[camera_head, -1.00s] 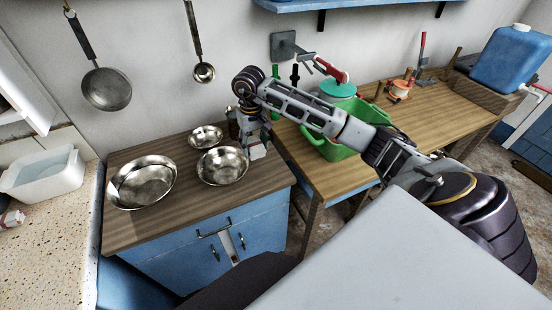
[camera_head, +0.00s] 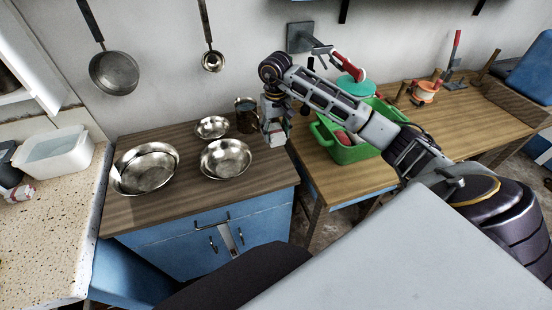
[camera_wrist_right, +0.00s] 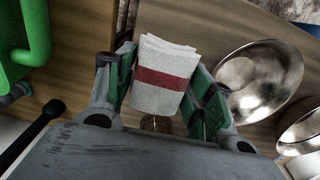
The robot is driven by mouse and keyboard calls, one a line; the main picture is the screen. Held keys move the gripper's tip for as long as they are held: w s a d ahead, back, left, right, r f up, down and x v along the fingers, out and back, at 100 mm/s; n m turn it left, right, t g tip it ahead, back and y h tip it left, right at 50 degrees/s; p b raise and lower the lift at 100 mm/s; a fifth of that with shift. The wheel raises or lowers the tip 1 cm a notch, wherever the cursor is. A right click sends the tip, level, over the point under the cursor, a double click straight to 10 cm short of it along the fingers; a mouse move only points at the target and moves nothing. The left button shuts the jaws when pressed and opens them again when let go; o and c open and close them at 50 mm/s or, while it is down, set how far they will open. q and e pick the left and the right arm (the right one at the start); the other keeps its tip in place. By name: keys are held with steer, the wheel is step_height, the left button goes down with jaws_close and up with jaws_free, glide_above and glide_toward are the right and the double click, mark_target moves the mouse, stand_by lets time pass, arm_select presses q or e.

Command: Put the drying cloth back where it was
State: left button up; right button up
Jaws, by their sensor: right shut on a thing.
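The drying cloth (camera_head: 277,140) is a folded white cloth; in the right wrist view it (camera_wrist_right: 165,75) shows a dark red band across it. My right gripper (camera_head: 275,127) is shut on it, with a finger with green pads on either side in the wrist view (camera_wrist_right: 160,88). The cloth hangs near the right edge of the wooden counter top (camera_head: 190,200), to the right of the steel bowl (camera_head: 226,160). I cannot tell whether it touches the surface below. My left gripper is not in view.
A small bowl (camera_head: 212,127), a large bowl (camera_head: 145,168) and a brown mug (camera_head: 246,113) stand on the counter. A green basin (camera_head: 350,150) is on the wooden table to the right. A white tub (camera_head: 58,155) stands left. The counter's front strip is clear.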

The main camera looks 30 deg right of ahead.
steer(key=shift+f, duration=3.1)
steer(key=shift+f, duration=0.1)
steer(key=shift+f+p, duration=0.3)
steer(key=shift+f, duration=1.5)
steer(key=shift+f, duration=0.1)
steer(key=o, duration=0.9)
steer(key=shift+r, duration=6.15)
